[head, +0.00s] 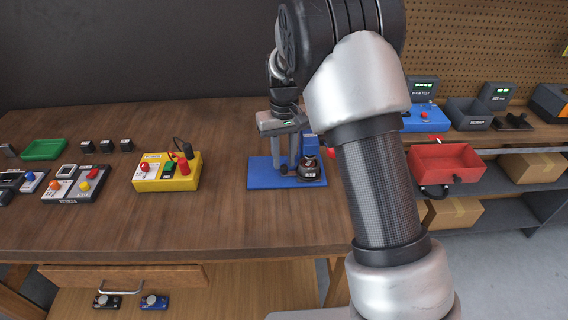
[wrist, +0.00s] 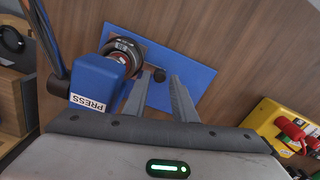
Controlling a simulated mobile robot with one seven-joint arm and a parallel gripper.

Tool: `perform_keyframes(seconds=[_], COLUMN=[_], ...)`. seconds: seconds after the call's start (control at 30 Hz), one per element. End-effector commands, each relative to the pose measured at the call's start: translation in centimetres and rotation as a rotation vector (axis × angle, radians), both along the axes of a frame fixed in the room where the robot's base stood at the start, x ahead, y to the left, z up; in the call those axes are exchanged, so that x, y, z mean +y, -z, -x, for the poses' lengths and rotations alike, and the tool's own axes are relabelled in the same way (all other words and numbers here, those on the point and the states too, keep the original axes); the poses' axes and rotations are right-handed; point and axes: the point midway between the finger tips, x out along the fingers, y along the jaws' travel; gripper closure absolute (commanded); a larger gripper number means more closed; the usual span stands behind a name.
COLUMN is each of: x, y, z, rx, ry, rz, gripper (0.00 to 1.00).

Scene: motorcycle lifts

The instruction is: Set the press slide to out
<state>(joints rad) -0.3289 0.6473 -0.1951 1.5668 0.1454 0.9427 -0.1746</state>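The press is a blue column labelled PRESS (wrist: 98,82) on a flat blue base plate (wrist: 190,72); in the head view its base plate (head: 262,176) lies on the wooden bench. A dark round part (head: 309,171) sits at the plate's right; the wrist view shows it beside the column (wrist: 124,50). A dark strip with a small black knob (wrist: 159,75) extends from it, apparently the slide. My gripper (wrist: 160,80) points down over the plate, fingers apart and empty. The knob appears between the fingertips; I cannot tell whether they touch it. My gripper also shows in the head view (head: 287,166).
A yellow box (head: 150,184) with red and black plugs stands left of the press. Grey button boxes (head: 68,197), a green tray (head: 43,149) and small black blocks lie farther left. A red bin (head: 447,162) is at the right. Bare bench lies between the yellow box and press.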

Motion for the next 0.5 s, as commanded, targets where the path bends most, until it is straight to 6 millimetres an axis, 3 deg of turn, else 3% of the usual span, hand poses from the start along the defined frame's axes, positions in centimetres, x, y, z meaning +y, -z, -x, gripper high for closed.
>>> perform_keyframes(seconds=[0.2, 0.5], x=[0.0, 0.0], y=[2.0, 2.3], z=[0.0, 0.0], rx=[-0.001, -0.001], ry=[0.0, 0.0], rz=[0.001, 0.001], gripper=[0.76, 0.76])
